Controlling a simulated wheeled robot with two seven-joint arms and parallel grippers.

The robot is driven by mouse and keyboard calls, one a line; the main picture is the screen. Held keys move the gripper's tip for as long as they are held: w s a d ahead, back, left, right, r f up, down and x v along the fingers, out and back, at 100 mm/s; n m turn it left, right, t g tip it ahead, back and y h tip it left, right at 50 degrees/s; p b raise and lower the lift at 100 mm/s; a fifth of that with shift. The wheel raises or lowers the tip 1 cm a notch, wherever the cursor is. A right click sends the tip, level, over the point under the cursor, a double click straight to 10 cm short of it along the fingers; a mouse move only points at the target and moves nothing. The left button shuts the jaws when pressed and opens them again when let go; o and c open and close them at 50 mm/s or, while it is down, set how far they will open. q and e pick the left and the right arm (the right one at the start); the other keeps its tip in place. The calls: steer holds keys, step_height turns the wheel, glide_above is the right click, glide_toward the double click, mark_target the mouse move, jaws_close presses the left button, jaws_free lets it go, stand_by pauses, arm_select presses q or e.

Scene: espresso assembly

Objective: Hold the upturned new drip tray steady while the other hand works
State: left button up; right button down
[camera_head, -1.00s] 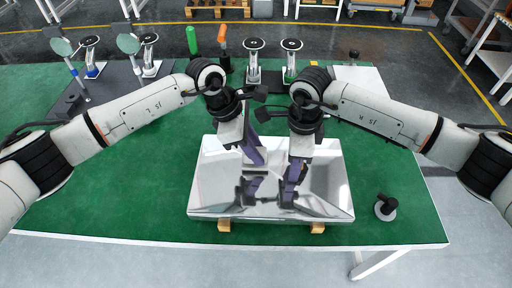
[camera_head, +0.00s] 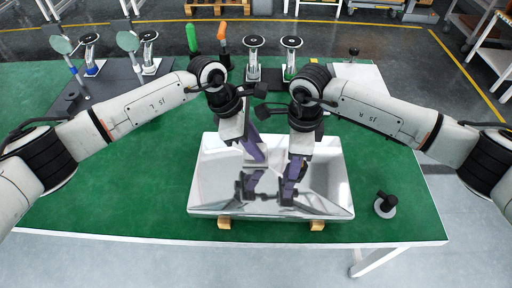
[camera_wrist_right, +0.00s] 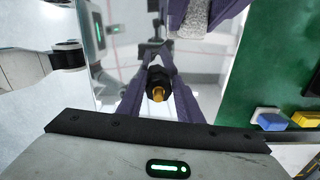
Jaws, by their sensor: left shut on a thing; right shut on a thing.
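The upturned drip tray (camera_head: 205,190) is a shiny, mirror-like metal box in the middle of the green table. My left gripper (camera_head: 256,163), with purple fingers, is shut at the tray; its exact contact is hard to make out. My right gripper (camera_head: 291,190) reaches down just right of it, close to the tray's surface. In the right wrist view a black fitting with a brass tip (camera_wrist_right: 157,84) sits between my right gripper's purple fingers (camera_wrist_right: 152,58). My left fingers show at its top, beside a grey textured pad (camera_wrist_right: 200,18). Reflections blur the contact points.
Wooden blocks (camera_head: 224,222) show under the tray's front edge. A black knob-like tool (camera_head: 386,205) stands to the right. Stands, a green-handled tool (camera_head: 192,40) and an orange-handled tool (camera_head: 222,34) stand at the back. The table's left front is clear.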

arm_select(q)
steer(key=shift+w, duration=1.05)
steer(key=shift+s, duration=1.45)
steer(key=shift+w+r, duration=0.1)
steer(key=shift+w, duration=1.4)
steer(key=shift+s, duration=1.5)
